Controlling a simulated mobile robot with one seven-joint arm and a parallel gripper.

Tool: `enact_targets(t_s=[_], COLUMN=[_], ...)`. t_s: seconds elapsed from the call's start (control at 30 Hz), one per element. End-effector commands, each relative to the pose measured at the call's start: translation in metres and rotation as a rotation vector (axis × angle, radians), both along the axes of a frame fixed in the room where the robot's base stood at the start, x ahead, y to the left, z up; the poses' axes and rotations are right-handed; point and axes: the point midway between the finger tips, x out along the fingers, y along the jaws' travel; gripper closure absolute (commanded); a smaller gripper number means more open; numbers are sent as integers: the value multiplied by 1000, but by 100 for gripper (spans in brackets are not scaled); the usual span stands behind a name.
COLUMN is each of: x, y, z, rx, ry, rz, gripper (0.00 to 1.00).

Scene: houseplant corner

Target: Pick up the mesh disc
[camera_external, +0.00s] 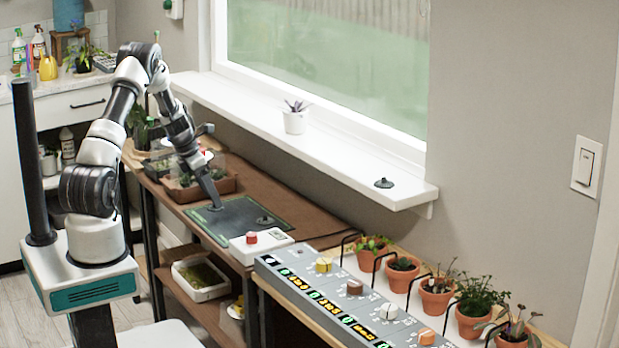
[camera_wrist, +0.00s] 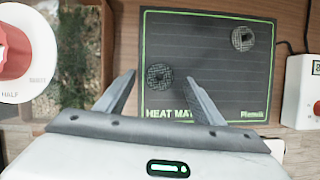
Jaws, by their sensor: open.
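Two small dark round discs lie on the heat mat (camera_wrist: 205,60), which is black with a green border. One mesh disc (camera_wrist: 160,76) appears between my fingertips in the wrist view. The other disc (camera_wrist: 243,39), with a paler rim, lies near the mat's far right corner; it also shows in the external view (camera_external: 264,220). My gripper (camera_wrist: 161,75) is open, its two fingers apart on either side of the nearer disc. In the external view my gripper (camera_external: 217,206) points down low over the mat's left part and largely hides that disc. I cannot tell whether the fingertips touch the mat.
A planted tray (camera_wrist: 65,60) and a red knob on a white dial (camera_wrist: 22,48) are left of the mat. A white control box (camera_external: 262,245) stands right of it. Another dark disc (camera_external: 384,183) lies on the window sill (camera_external: 330,150). Potted plants (camera_external: 436,297) stand farther right.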

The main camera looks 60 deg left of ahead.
Motion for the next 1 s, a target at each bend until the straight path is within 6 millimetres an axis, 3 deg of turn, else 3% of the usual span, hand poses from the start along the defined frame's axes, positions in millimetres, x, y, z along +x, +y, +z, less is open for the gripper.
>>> enact_targets(t_s=[0.1,0.33,0.6,1.0], x=[6,7,7,7], y=[-1,-1,-1,-1], z=[-17,-18,-18,-14], rx=[-2,0,-1,0], ry=[1,0,0,0], rz=[-1,0,-1,-1], gripper=[38,38,82,82])
